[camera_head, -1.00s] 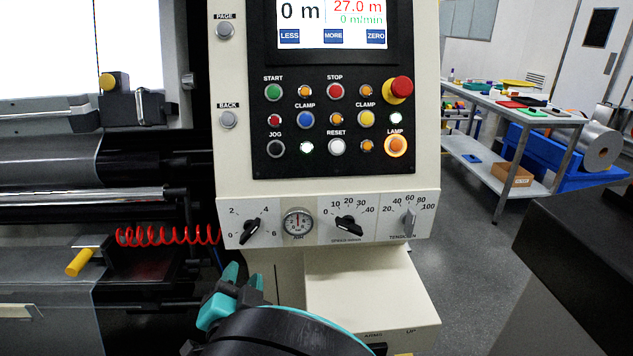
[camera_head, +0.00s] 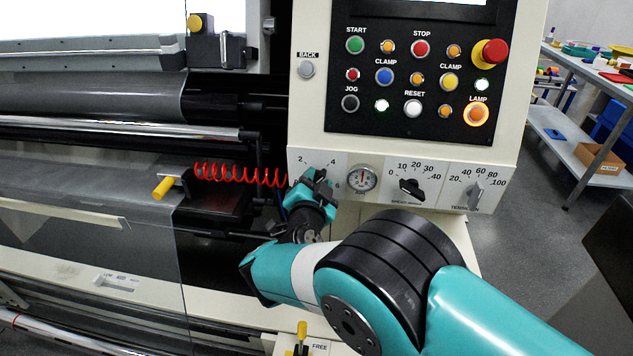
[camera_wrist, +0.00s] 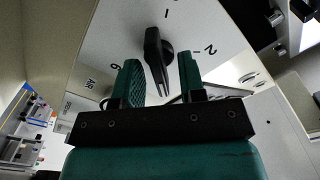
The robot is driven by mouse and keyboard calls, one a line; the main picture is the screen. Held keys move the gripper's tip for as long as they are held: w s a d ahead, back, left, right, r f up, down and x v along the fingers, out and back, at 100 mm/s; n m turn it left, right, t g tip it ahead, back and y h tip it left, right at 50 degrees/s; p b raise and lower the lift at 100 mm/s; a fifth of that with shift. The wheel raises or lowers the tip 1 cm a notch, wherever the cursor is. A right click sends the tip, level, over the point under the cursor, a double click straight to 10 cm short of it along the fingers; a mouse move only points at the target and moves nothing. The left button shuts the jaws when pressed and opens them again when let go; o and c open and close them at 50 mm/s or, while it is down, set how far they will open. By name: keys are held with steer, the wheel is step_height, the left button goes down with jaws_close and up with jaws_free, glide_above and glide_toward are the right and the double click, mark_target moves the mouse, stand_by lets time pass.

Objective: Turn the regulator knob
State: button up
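The regulator knob is a black pointer knob (camera_wrist: 154,48) on a light panel with a number scale, seen in the wrist view. My gripper (camera_wrist: 160,60) is open, with one teal finger on each side of the knob's pointer. Gaps show between the fingers and the knob, so I see no grip on it. How deep the fingertips reach along the knob is hard to tell. In the head view my gripper (camera_head: 316,184) is in front of the panel's left dial and hides most of that knob.
A round gauge (camera_head: 362,179) sits just right of my gripper. Further right are a black speed knob (camera_head: 411,189) and a grey tension knob (camera_head: 475,194). A red coiled hose (camera_head: 240,174) hangs close on the left. Buttons fill the black panel (camera_head: 340,122) above.

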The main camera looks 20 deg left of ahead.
jaws_close()
steer(key=shift+f+b, duration=0.1)
steer(key=shift+b, duration=0.4)
